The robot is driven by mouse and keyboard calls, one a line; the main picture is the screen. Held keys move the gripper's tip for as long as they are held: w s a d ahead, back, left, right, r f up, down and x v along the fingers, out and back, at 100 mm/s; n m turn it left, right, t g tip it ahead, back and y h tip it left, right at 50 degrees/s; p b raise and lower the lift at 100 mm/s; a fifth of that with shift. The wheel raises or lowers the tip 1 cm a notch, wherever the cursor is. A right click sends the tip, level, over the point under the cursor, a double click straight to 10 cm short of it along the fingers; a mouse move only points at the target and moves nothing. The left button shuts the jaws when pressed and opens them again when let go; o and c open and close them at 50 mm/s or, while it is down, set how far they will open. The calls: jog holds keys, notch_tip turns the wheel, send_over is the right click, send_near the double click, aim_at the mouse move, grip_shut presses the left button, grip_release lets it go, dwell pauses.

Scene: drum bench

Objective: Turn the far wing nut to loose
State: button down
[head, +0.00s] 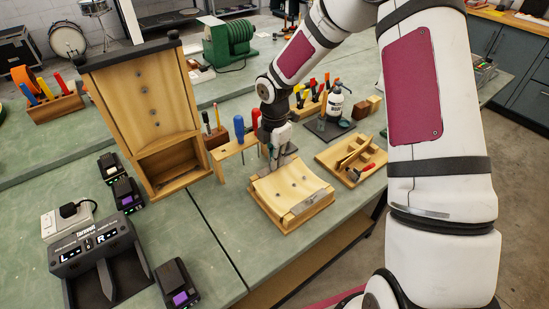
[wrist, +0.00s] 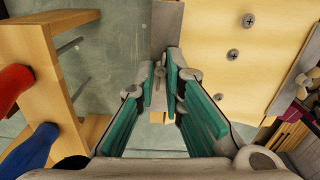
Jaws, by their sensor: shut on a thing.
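The wooden fixture (head: 282,222) with a pale curved board on top stands on the bench, a metal bar along each of two edges. My gripper (head: 277,160) points down at its far left edge. In the wrist view the teal-padded fingers (wrist: 161,76) are closed around the far wing nut (wrist: 160,72), beside the grey bar (wrist: 166,25). The fingers hide most of that nut, and its turn angle is hard to tell. The other wing nut (wrist: 304,84) shows at the right edge of the wrist view, apart from my gripper.
A wooden rack with screwdrivers (head: 234,150) stands close left of my gripper. A tall wooden box (head: 150,110) stands further left. Open bench lies left of the fixture.

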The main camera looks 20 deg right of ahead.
jog(key=shift+n, duration=0.5)
jog(key=c, duration=1.7)
grip_release()
jog(key=shift+o, duration=0.2)
jog(key=shift+r, duration=0.1)
notch_tip(320, 180, up, 12)
